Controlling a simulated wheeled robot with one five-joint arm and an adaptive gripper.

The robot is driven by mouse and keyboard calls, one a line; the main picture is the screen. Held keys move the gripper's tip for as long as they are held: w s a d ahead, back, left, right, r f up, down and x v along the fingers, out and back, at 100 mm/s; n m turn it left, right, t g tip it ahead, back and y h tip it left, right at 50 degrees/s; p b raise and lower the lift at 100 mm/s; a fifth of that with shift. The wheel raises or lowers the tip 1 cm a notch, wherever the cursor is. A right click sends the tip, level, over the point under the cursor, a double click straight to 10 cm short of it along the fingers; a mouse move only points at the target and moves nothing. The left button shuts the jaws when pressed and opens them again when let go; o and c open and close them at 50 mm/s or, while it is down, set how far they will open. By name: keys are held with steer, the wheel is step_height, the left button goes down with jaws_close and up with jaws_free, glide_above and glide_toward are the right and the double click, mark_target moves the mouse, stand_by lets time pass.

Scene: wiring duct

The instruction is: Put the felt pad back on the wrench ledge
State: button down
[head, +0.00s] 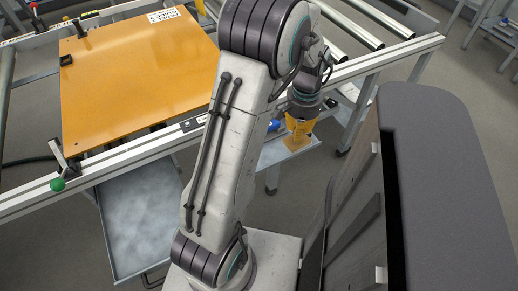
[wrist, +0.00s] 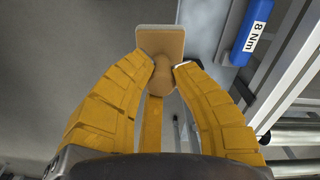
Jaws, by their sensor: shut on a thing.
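The felt pad (wrist: 160,42) is a tan rectangular plate with a rounded grip. It shows at the top middle of the wrist view. My gripper (wrist: 164,66) is shut on the pad's grip, with yellow fingers on both sides of it. In the head view my gripper (head: 300,127) points down over the wrench ledge (head: 274,154), a small grey shelf beside the frame. The blue wrench (wrist: 251,30), labelled "8 Nm", lies to the right of the pad in the wrist view. I cannot tell whether the pad touches the ledge.
A metal frame with rollers (head: 350,25) runs behind the ledge. An orange panel (head: 140,75) lies on the frame at the left. A grey tray (head: 143,220) sits below it. A dark-topped cabinet (head: 440,170) stands close on the right.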

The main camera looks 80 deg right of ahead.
steer(key=shift+s+a+m, duration=0.3)
steer(key=shift+s+a, duration=0.05)
steer(key=shift+s, duration=0.35)
steer(key=shift+w+d+f+b, duration=0.15)
steer(key=shift+w+d+f, duration=0.45)
steer(key=shift+w+f, duration=1.2)
steer(key=shift+w+d+f+b, duration=0.2)
steer(key=shift+w+d+f, duration=0.35)
steer(key=shift+w+f, duration=1.25)
steer(key=shift+w+d+f+b, duration=0.15)
steer(key=shift+w+d+f, duration=0.45)
steer(key=shift+w+f, duration=1.2)
steer(key=shift+f, duration=0.1)
steer(key=shift+f, duration=0.1)
steer(key=c, duration=1.2)
jaws_free()
steer(key=shift+o, duration=0.2)
step_height(320, 180, up, 12)
steer(key=p, duration=0.1)
steer(key=shift+r+p, duration=0.2)
steer(key=shift+p, duration=0.1)
